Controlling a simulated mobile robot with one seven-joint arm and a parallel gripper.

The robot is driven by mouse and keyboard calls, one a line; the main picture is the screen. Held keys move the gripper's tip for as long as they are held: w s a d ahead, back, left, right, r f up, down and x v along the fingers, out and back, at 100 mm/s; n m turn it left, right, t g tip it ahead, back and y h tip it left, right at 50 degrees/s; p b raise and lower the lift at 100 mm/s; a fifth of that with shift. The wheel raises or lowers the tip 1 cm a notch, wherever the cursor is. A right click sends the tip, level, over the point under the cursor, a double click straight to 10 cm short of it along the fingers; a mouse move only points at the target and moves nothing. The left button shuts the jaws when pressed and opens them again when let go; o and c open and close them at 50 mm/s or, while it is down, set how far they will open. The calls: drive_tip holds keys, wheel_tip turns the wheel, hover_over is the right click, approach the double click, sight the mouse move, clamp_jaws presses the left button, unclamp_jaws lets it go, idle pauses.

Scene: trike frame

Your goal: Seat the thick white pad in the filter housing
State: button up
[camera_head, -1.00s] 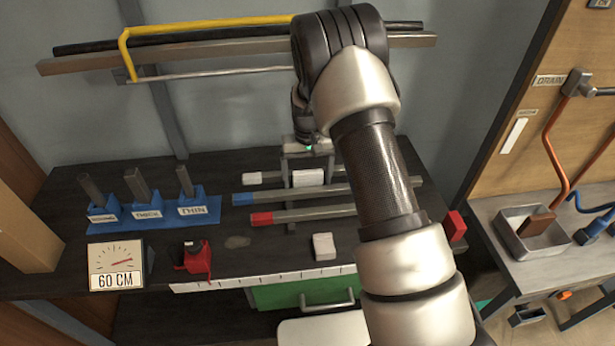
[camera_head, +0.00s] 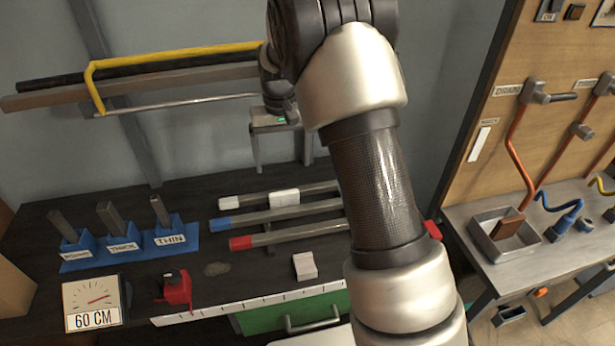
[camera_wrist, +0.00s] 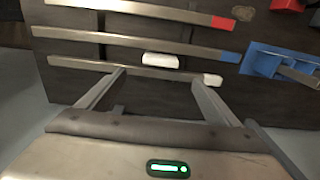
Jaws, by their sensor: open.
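One white block (camera_head: 285,198) lies by the metal bars at the back of the bench. It also shows in the wrist view (camera_wrist: 160,60), beyond and between my fingertips. A second white block (camera_head: 304,266) sits nearer the bench's front edge and looks chunkier. I cannot tell which one is the thick pad. My gripper (camera_head: 283,166) is open and empty, above and behind the back block, apart from it. Its two fingers also show in the wrist view (camera_wrist: 160,76). I cannot make out a filter housing.
White-, blue- and red-ended bars (camera_head: 275,215) lie across the bench (camera_head: 130,287). A blue holder (camera_head: 190,239), a 60 CM gauge (camera_head: 95,302) and a red tool (camera_head: 176,290) are left. A metal tray (camera_head: 482,240) stands on the right-hand table. My arm hides the bench's right part.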

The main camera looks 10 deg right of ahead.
drive_tip(key=s+d+r+t, duration=0.3)
drive_tip(key=s+r, duration=1.2)
drive_tip(key=r, duration=0.2)
drive_tip(key=s+d+r+t, duration=0.1)
drive_tip(key=s+t, duration=0.1)
drive_tip(key=s, duration=1.3)
drive_tip(key=shift+s+d+r, duration=0.15)
drive_tip(key=shift+d+r, duration=0.2)
drive_tip(key=shift+o, duration=0.5)
drive_tip(key=shift+f, duration=0.3)
drive_tip(key=b, duration=0.9)
hover_over(284, 193)
drive_tip(key=s, duration=0.3)
wheel_tip(284, 193, down, 24)
drive_tip(key=shift+g, duration=0.3)
drive_tip(key=shift+b+x, duration=0.35)
drive_tip(key=shift+x, duration=2.65)
drive_tip(key=shift+w, duration=0.1)
drive_tip(key=shift+c, duration=0.3)
